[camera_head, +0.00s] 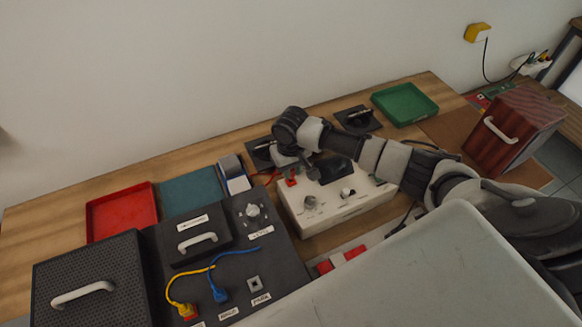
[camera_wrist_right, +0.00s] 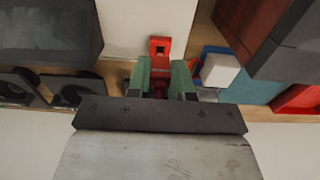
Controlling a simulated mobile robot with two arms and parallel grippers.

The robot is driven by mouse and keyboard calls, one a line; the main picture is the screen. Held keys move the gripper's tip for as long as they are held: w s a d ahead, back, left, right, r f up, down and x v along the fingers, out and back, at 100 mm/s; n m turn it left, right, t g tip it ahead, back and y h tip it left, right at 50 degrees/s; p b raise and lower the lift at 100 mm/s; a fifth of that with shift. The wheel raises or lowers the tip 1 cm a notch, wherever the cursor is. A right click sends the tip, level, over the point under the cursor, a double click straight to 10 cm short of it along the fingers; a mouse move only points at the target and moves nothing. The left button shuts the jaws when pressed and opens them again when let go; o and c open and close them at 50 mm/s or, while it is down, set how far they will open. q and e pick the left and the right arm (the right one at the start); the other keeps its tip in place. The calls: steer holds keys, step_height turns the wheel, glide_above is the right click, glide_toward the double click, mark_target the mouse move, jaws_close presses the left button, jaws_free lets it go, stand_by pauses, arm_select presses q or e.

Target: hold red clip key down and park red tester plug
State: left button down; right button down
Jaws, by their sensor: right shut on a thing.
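The cream tester box (camera_head: 345,208) with knobs stands on the bench. A red clip (camera_head: 291,182) sits at its back left corner; the right wrist view shows it as a red block (camera_wrist_right: 160,47) with a dark square hole. My right gripper (camera_head: 290,160) is above it. In the wrist view its green-tipped fingers (camera_wrist_right: 163,80) are shut on a red part behind that hole, apparently the clip's key. A thin red lead (camera_head: 271,178) runs left of the box. I cannot make out the red tester plug. My left gripper is not in view.
A dark panel (camera_head: 285,262) with yellow and blue leads is in front left. Red (camera_head: 122,212), teal (camera_head: 192,189) and green (camera_head: 405,103) trays line the back. A black stand (camera_head: 358,118) is behind the arm. A wooden box (camera_head: 512,132) stands right.

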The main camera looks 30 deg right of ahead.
stand_by(0.7)
steer(key=shift+f, duration=0.95)
stand_by(1.1)
stand_by(0.3)
steer(key=c, duration=0.9)
jaws_free()
steer(key=shift+r, duration=0.1)
step_height(320, 180, up, 9)
steer(key=shift+r+b, duration=0.2)
steer(key=shift+b, duration=0.45)
steer(key=shift+r, duration=0.6)
steer(key=shift+r+p, duration=2.5)
steer(key=shift+p, duration=0.8)
